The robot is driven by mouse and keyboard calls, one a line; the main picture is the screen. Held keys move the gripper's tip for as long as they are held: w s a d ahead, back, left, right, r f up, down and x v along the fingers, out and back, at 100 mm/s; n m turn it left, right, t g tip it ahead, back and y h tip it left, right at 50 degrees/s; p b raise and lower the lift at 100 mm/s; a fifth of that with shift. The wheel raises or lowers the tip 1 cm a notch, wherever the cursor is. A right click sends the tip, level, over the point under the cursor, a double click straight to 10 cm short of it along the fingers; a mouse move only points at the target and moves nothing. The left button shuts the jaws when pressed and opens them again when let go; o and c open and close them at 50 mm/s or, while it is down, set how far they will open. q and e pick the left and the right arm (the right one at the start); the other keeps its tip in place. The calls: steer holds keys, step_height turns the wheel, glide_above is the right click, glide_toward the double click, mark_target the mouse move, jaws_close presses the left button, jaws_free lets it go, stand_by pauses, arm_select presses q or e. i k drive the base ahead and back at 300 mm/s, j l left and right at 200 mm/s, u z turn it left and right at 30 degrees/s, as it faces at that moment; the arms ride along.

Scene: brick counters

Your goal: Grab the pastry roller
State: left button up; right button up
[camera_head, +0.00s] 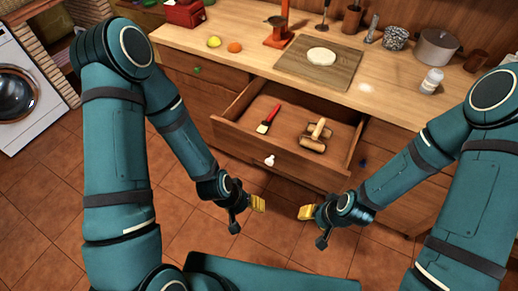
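The pastry roller (316,134), a small pale wooden roller with a dark frame, lies in the open drawer (240,133), right of its middle. A brush with a red handle and pale yellow-green bristles (268,119) lies to its left in the same drawer. My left gripper (258,204) is in front of and below the drawer, to the left, with yellow fingertips. My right gripper (305,212) is in front of the drawer, lower right of the left one. Both are apart from the roller and seem empty. Their finger gaps are too small to judge.
The drawer front with a white knob (269,160) stands between my grippers and the roller. On the counter (230,62) above are a cutting board (335,75) with dough (321,56), a lemon (214,42), an orange (234,47), a pot (435,48) and a white jar (431,82).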

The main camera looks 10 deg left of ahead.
mark_target(316, 134)
steer(key=l, duration=0.7)
steer(key=i+l+u, duration=0.1)
steer(key=l, duration=0.6)
steer(key=i+l, duration=0.15)
steer(key=l, duration=0.25)
steer(key=i+l, duration=0.15)
steer(key=l, duration=0.3)
steer(key=i+l, duration=0.1)
steer(key=i, duration=0.15)
